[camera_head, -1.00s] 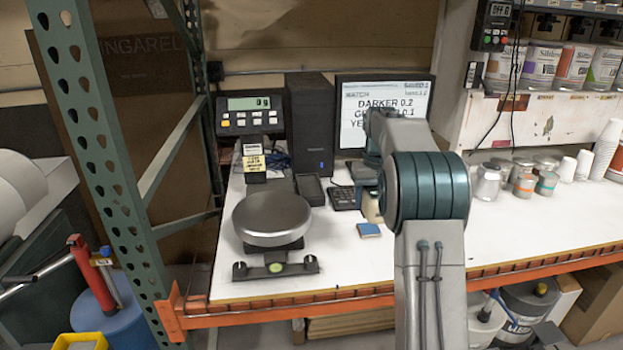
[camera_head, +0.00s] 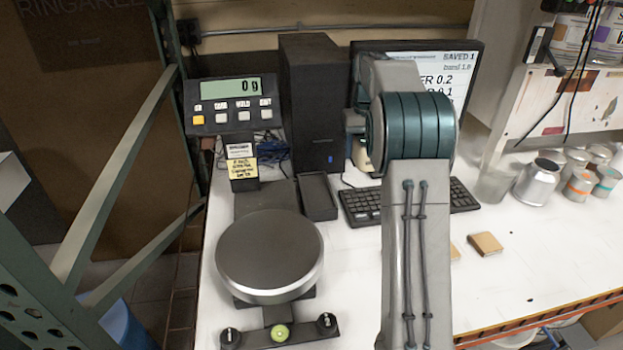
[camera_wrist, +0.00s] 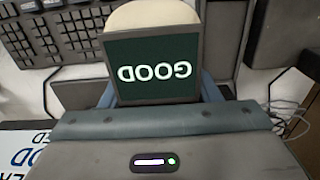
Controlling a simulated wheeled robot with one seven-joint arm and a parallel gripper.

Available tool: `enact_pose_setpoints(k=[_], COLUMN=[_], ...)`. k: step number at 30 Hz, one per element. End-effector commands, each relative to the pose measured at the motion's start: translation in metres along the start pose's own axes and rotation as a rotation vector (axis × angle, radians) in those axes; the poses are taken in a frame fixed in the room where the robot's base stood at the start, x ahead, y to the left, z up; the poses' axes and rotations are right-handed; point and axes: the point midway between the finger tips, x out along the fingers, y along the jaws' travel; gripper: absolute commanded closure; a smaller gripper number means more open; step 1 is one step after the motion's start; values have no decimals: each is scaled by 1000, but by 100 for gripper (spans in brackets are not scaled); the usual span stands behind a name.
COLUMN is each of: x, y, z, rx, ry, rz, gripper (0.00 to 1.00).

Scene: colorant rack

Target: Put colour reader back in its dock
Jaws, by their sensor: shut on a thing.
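The colour reader is a cream device with a dark screen reading GOOD, upside down in the wrist view (camera_wrist: 160,62). My gripper (camera_wrist: 158,88) is shut on it, with a bluish finger on each side. In the head view a cream part of the reader (camera_head: 362,154) shows beside my arm, above the desk near the monitor; my arm hides most of the gripper. A dark, shallow, open-topped holder (camera_head: 318,197), which looks like the dock, lies empty between the scale and the keyboard. In the wrist view a dark tray-like shape right of the reader (camera_wrist: 228,40) appears to be this holder.
The scale (camera_head: 268,257) with its round plate stands left of the holder. A black computer tower (camera_head: 312,105) is behind it. The keyboard (camera_head: 362,205) lies right of it, partly behind my arm. The monitor (camera_head: 435,65) stands behind my arm. Cans (camera_head: 538,181) stand at right.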

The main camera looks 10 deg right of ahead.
Motion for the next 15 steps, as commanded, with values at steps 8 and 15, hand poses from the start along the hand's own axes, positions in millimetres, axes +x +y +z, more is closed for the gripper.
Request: enact_pose_setpoints(k=[8, 15], x=[14, 44], y=[-31, -84], z=[-4, -12], rx=[-7, -11], ry=[0, 0], rz=[0, 0], gripper=[94, 94])
